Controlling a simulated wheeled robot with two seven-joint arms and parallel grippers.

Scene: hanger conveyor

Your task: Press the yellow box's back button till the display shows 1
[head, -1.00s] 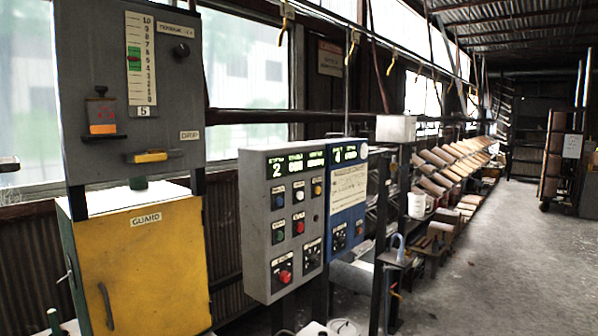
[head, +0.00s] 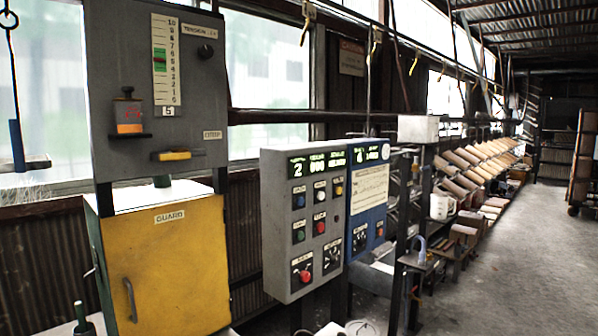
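A yellow box-like cabinet (head: 165,265) labelled GUARD stands at the lower left, with a grey handle on its front door. No button or display shows on its visible faces, and its back is hidden. To its right a grey control panel (head: 290,250) carries coloured buttons and a dark display (head: 318,163) with a 2 at its left end. A blue panel (head: 369,205) beside it has a display (head: 371,153) that seems to show 4. Neither of my grippers is in view.
A grey board (head: 140,75) with a scale and a yellow lever stands above the cabinet. A hook with a blue piece (head: 17,145) hangs at the far left. Racks of tan blocks (head: 475,170) line the right of the panels. Open concrete floor (head: 520,260) lies at the right.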

